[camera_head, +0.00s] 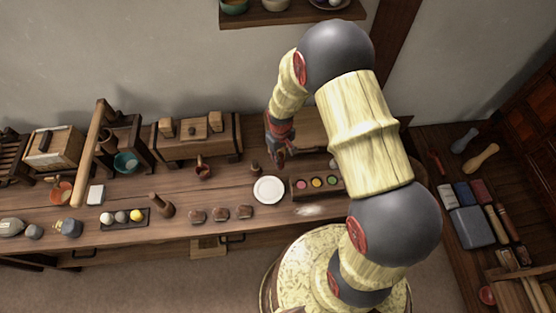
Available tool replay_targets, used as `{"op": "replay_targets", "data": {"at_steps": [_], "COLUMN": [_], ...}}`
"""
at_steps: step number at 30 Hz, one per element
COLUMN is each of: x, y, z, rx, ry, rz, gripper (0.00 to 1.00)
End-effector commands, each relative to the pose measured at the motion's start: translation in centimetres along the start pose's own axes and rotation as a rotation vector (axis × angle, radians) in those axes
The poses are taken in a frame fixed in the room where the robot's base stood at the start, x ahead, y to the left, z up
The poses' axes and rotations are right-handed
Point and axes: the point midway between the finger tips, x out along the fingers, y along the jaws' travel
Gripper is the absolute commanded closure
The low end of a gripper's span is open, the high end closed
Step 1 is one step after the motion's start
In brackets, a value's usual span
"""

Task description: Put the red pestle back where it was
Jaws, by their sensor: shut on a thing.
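My gripper (280,155) points down over the long wooden bench, behind and slightly right of the white plate. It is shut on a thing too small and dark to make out. A small reddish, handle-like object (436,163) lies on the right-hand table; I cannot tell whether it is the red pestle. A small brown upright piece (256,170) stands on the bench just left of my gripper.
The white plate (268,190) and a tray of coloured cups (317,195) are close in front of my gripper. A brown wooden piece (161,206) stands further left, near several brown lumps. A wooden chest (197,146) is behind. Cloths and tools crowd the right table (430,140).

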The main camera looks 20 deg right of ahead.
Motion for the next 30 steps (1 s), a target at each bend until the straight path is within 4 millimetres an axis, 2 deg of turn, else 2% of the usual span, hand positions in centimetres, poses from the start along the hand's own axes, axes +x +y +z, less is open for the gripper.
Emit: {"op": "replay_targets", "data": {"at_steps": [3,6,11,18,30], "x": [1.8,2.5,3.1,6.1,6.7], "y": [0.5,0.7,0.9,0.9,0.9], "z": [-1.4,-2.1,-2.6,-2.8,-2.8], "rx": [0.0,0.001,0.0,0.0,0.0], "ry": [0.001,0.002,0.002,0.001,0.003], "rz": [0.0,0.001,0.001,0.0,0.001], "gripper": [1.0,1.0,1.0,1.0,1.0]}}
